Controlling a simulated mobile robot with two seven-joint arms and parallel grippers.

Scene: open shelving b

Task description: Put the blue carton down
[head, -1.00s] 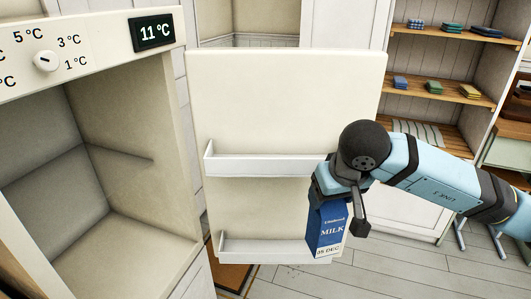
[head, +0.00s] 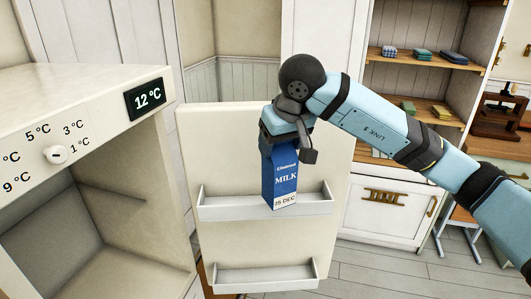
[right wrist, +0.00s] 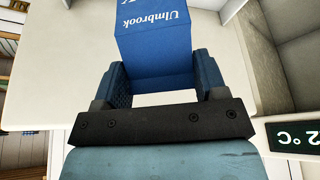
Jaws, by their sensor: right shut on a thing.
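The blue milk carton (head: 285,182) is upright, with a white "25 DEC" label strip low on its front. My right gripper (head: 287,138) is shut on its top. In the right wrist view the carton (right wrist: 155,38) sits between the two blue fingers of the gripper (right wrist: 158,76). The carton's lower end overlaps the front wall of the upper door shelf (head: 235,212); I cannot tell whether it touches the shelf. My left gripper is not in view.
The open fridge door (head: 220,140) also has a lower shelf (head: 265,281), which looks empty. The fridge body (head: 80,100) stands at left, its display reading 12 °C. Wooden shelves (head: 425,62) with folded cloths are at back right, above a white cabinet (head: 385,210).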

